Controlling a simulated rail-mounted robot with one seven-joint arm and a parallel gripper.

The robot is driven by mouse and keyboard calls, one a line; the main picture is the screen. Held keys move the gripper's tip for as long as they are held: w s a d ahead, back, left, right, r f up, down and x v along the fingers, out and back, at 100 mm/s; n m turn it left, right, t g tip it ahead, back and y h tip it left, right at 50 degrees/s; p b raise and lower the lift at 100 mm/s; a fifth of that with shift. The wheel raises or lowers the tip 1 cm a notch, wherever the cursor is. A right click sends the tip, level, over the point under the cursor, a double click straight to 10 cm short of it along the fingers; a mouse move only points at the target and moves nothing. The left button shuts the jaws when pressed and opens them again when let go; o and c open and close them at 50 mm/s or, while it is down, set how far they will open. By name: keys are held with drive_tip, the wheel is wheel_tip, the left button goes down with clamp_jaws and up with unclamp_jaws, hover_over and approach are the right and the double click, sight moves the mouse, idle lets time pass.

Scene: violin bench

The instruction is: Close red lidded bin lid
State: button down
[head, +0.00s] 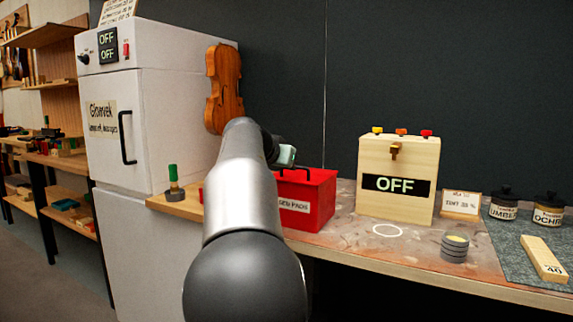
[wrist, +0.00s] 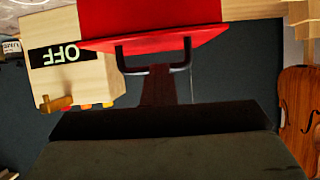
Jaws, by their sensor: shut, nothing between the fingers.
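The red lidded bin (head: 308,213) stands on the bench behind my arm, a white label on its front. A black handle (head: 307,176) shows at its top; the left part of the bin is hidden. In the wrist view, which is upside down, the red lid (wrist: 165,43) and its black handle (wrist: 123,62) show at the top. I cannot tell the lid's exact angle. My gripper (wrist: 163,75) is shut and empty, its dark fingers pointing toward the handle. Contact is unclear. In the head view, my arm hides the fingertips.
A wooden box marked OFF (head: 398,180) stands right of the bin. A violin (head: 223,88) hangs beside the white cabinet (head: 150,120) at left. The bench around the white ring (head: 388,230) is clear.

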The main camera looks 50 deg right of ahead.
wheel_tip(320, 180, up, 4)
drive_tip(key=r+p, duration=0.1)
drive_tip(key=p, duration=0.2)
drive_tip(key=s+a+f+b, duration=0.2)
drive_tip(key=a+f, duration=0.4)
drive_tip(key=a, duration=0.3)
drive_tip(key=shift+s+f, duration=0.15)
drive_tip(key=shift+s, duration=0.05)
